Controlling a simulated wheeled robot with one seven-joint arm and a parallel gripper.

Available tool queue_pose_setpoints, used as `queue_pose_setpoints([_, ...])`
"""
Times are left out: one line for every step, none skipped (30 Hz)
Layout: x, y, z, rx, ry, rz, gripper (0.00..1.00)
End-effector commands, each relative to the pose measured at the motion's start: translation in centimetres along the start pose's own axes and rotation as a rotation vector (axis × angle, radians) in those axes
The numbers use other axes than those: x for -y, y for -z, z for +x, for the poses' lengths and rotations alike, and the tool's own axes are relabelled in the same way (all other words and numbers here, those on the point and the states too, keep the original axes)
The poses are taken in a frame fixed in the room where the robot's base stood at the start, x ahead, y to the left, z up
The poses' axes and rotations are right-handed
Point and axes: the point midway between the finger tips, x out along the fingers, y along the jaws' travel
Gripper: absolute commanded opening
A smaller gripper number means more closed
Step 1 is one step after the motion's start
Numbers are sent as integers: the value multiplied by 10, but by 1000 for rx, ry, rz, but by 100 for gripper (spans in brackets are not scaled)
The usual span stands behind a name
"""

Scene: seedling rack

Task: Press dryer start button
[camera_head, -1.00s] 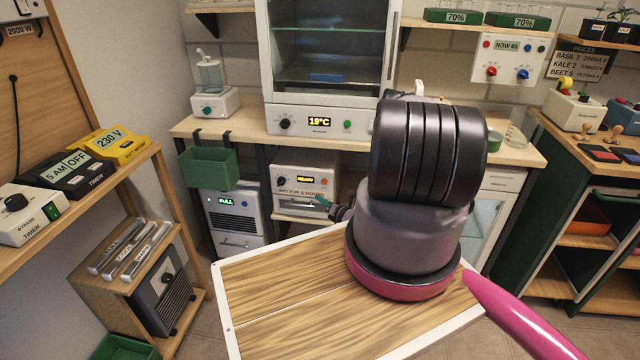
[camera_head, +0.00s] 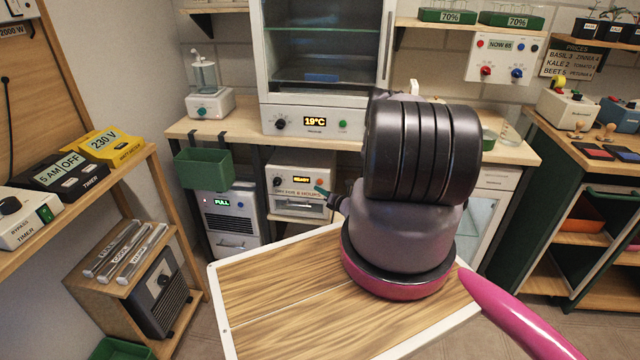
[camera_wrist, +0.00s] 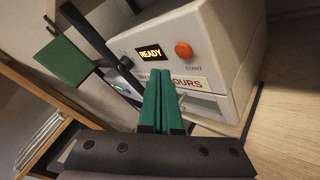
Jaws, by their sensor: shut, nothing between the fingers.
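The dryer (camera_head: 289,180) is a white box on the shelf under the bench, with a display (camera_head: 301,180) reading READY and a label strip below. In the wrist view the dryer (camera_wrist: 222,50) fills the upper right, and its orange round start button (camera_wrist: 184,49) sits right of the display (camera_wrist: 150,52), with START printed beside it. My gripper (camera_wrist: 161,75) has its green fingers together and empty, in front of the dryer's face. In the picture the fingertips lie below and left of the button, apart from it. In the head view my gripper (camera_head: 322,191) is small beside the dryer's right side.
A cabinet with a FULL display (camera_head: 222,203) stands left of the dryer, under a green bin (camera_head: 205,169) hanging from the bench edge. The bench top (camera_head: 238,127) with a 19°C cabinet (camera_head: 316,121) is above. Open floor shows at the lower left.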

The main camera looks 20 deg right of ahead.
Motion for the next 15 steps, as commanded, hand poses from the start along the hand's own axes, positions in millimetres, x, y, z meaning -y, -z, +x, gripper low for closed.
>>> queue_pose_setpoints([3, -3, 4, 1, 0, -1, 0])
queue_pose_setpoints([5, -4, 6, 1, 0, -1, 0])
queue_pose_setpoints([6, -6, 8, 1, 0, -1, 0])
queue_pose_setpoints([7, -7, 9, 1, 0, 0, 0])
queue_pose_setpoints([8, -8, 10, 1, 0, 0, 0])
queue_pose_setpoints([9, -9, 12, 0, 0, 0, 0])
queue_pose_setpoints([10, -9, 12, 0, 1, 0, 0])
queue_pose_setpoints([10, -10, 13, 0, 1, 0, 0])
queue_pose_setpoints([11, -10, 14, -1, 1, 0, 0])
queue_pose_setpoints([11, -10, 14, -1, 1, 0, 0])
queue_pose_setpoints([11, -10, 14, -1, 1, 1, 0])
queue_pose_setpoints([11, -10, 14, -1, 1, 1, 0])
queue_pose_setpoints([11, -10, 14, -1, 1, 1, 0])
queue_pose_setpoints([11, -10, 14, -1, 1, 1, 0])
queue_pose_setpoints([11, -10, 14, -1, 1, 1, 0])
